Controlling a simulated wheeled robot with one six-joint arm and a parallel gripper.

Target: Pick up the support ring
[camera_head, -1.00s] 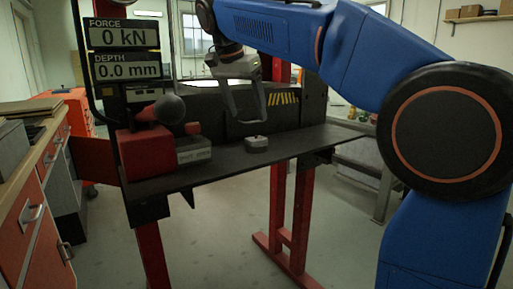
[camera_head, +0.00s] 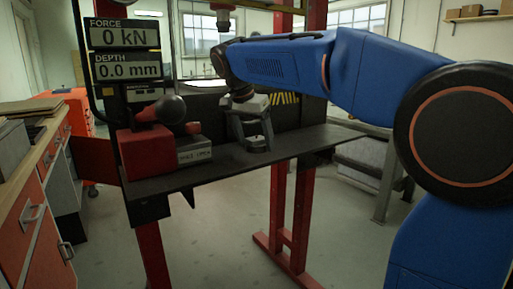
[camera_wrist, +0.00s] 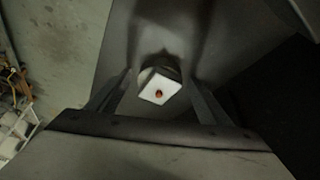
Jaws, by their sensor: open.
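The support ring, as far as I can tell, is the small grey piece (camera_head: 256,143) on the dark bench top in the head view. In the wrist view it (camera_wrist: 160,87) shows a pale square face with a small orange-red spot at its centre. My gripper (camera_head: 256,147) points down at the bench, with its fingers lowered on either side of the piece. The jaws are open, and in the wrist view a finger (camera_wrist: 160,98) shows on each side, apart from the piece. The fingers partly hide the piece in the head view.
The dark bench top (camera_head: 215,172) stands on red legs. A red block (camera_head: 147,153) with a dark knob and a grey labelled block (camera_head: 194,151) sit left of my gripper. A dark panel with yellow stripes stands behind. The bench's right end is clear.

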